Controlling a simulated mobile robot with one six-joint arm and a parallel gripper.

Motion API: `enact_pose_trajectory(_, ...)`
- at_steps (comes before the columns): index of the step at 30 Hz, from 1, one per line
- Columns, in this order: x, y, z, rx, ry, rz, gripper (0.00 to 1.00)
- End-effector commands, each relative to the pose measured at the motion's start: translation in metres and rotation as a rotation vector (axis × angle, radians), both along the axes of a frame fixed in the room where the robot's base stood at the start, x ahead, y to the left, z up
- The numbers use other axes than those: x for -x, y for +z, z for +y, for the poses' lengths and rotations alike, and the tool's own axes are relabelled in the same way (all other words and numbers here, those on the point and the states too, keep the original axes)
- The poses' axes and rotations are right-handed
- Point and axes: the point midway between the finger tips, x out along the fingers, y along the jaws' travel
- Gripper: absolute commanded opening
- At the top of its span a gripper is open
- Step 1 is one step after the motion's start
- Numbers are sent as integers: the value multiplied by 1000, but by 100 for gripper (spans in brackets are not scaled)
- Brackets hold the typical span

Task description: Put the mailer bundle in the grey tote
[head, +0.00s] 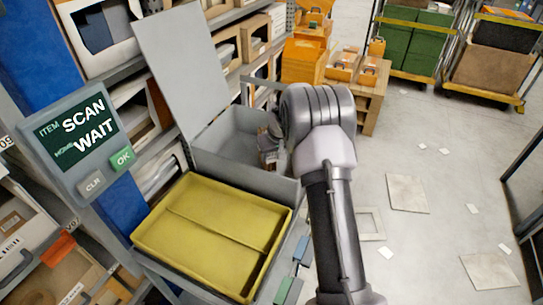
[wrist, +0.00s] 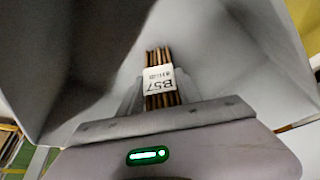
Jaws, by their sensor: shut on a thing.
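The tote's grey walls surround the bundle in the wrist view. I cannot tell whether the bundle touches the tote floor. The tote's grey lid (head: 182,65) stands open at the back left.
A yellow tote (head: 215,232), seemingly empty, sits directly in front of the grey one. A screen (head: 80,130) reading SCAN WAIT stands at left by the racks. Orange bins (head: 304,60) stand beyond. The floor at right is mostly open, with flat panels (head: 407,193) and paper scraps.

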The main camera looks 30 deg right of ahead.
Motion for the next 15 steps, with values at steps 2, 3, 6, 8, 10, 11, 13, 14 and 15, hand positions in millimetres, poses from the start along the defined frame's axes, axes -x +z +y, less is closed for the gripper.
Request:
enact_pose_trajectory(2,0,-4,0,0,0,0,0)
enact_pose_trajectory(3,0,-3,0,0,0,0,48)
enact_pose_trajectory(6,0,-2,0,0,0,0,62)
enact_pose_trajectory(8,0,-2,0,0,0,0,62)
enact_pose_trajectory(10,0,-2,0,0,0,0,62)
enact_pose_trajectory(11,0,-2,0,0,0,0,62)
enact_pose_trajectory(13,0,-2,0,0,0,0,62)
enact_pose_trajectory(14,0,-1,0,0,0,0,62)
enact_pose_trajectory(15,0,2,0,0,0,0,62)
